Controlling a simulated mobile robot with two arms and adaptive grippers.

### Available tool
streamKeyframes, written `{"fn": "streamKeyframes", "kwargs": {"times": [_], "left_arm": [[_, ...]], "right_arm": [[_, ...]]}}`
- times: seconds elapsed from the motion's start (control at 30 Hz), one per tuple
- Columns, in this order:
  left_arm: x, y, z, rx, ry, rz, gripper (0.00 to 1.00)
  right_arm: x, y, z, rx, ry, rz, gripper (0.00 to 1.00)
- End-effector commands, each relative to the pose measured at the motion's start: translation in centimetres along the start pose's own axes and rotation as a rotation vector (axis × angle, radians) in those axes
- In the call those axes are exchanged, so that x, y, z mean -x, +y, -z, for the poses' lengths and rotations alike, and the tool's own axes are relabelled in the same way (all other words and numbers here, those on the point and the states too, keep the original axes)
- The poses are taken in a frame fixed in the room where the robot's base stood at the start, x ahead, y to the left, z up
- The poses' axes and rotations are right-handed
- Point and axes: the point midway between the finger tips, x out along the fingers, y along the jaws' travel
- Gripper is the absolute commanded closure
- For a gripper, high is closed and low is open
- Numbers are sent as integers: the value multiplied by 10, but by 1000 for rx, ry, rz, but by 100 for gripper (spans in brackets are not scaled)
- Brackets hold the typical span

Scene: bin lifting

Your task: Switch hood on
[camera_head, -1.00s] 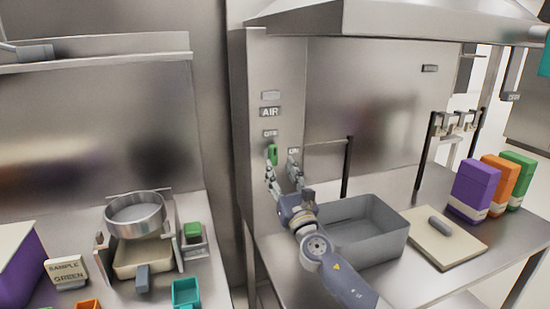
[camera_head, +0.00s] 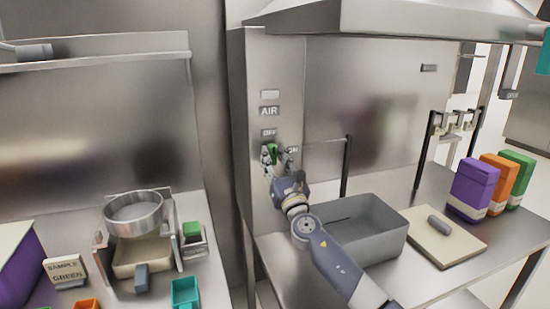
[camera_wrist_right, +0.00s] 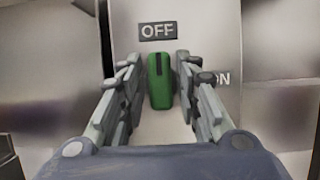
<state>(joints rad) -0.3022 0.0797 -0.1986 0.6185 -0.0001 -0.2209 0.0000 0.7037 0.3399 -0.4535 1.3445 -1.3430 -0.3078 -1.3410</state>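The green hood switch (camera_head: 272,151) is on the side panel (camera_head: 262,205) of the hood, below the AIR label (camera_head: 270,111) and the OFF label (camera_head: 269,133). My right gripper (camera_head: 277,158) is at the switch with its fingers apart. In the right wrist view the green switch (camera_wrist_right: 160,82) stands between the two open fingers of my right gripper (camera_wrist_right: 161,88), with a gap on each side. The OFF label (camera_wrist_right: 158,30) is above it, and the ON label (camera_wrist_right: 221,77) is partly hidden by the right finger. My left gripper is not seen.
A grey bin (camera_head: 385,215) stands on the steel counter under my right arm, with a cutting board (camera_head: 455,250) and purple, orange and green boxes (camera_head: 474,190) to the right. The hood canopy (camera_head: 400,18) hangs above. A pan (camera_head: 134,222) is at the left.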

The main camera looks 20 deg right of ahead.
Motion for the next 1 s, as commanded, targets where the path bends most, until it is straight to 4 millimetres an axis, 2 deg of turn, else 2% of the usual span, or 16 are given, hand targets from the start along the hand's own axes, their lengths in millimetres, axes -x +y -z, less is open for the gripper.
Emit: {"fn": "streamKeyframes", "kwargs": {"times": [0.07,0.1,0.13,0.57,1.0], "left_arm": [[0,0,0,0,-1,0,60],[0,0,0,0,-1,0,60],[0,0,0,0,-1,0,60],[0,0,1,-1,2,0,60],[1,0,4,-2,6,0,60]], "right_arm": [[-2,-1,-4,0,-6,2,94],[-2,-1,-4,0,-6,3,99],[-2,-1,-4,0,-6,3,100],[-3,-2,-6,-38,-10,20,100],[-4,-3,-8,-334,-13,141,100]]}}
